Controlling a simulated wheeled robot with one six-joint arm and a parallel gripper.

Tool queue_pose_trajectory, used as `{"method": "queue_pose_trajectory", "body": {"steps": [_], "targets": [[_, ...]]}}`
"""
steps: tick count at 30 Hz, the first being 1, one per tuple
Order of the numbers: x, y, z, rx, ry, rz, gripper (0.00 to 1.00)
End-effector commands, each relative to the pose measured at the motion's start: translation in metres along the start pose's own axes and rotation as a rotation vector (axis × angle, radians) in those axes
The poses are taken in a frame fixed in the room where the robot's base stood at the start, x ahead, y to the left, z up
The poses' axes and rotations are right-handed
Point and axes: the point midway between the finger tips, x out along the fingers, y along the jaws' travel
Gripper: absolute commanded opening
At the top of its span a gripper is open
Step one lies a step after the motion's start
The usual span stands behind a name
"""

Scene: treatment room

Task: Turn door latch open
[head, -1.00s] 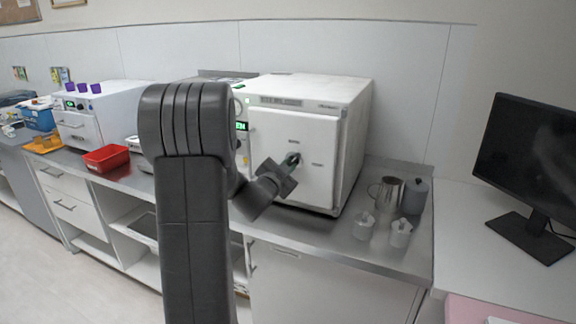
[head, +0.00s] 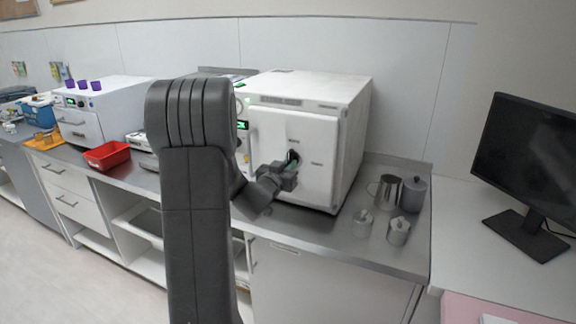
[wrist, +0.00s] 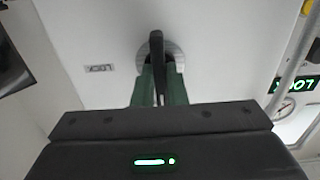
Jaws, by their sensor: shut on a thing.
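The door latch (wrist: 156,48) is a dark lever on a round grey disc on the white door (head: 318,150) of the box-shaped machine (head: 312,88) on the counter. My gripper (head: 291,164) is at the latch in the head view. In the wrist view, the green fingers of my gripper (wrist: 159,85) are shut on the latch lever, one on each side. A "LOCK" label (wrist: 100,69) is on the door beside the disc. In the head view my wrist and fingers partly hide the latch. The door looks shut.
A steel jug (head: 386,190), a grey canister (head: 413,194) and two small metal pots (head: 363,222) stand right of the machine. A monitor (head: 530,150) is at far right. A red tray (head: 107,155) lies on the counter to the left.

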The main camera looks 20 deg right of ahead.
Motion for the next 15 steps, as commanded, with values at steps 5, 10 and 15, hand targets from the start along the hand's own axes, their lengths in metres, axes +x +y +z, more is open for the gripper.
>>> {"method": "queue_pose_trajectory", "body": {"steps": [5, 10, 15], "targets": [[-0.0001, -0.0001, 0.0005, -0.012, -0.001, 0.000, 0.00], [-0.0001, 0.0000, 0.0005, -0.012, -0.001, 0.000, 0.00], [-0.0001, 0.0000, 0.0006, -0.011, -0.001, 0.000, 0.24]]}}
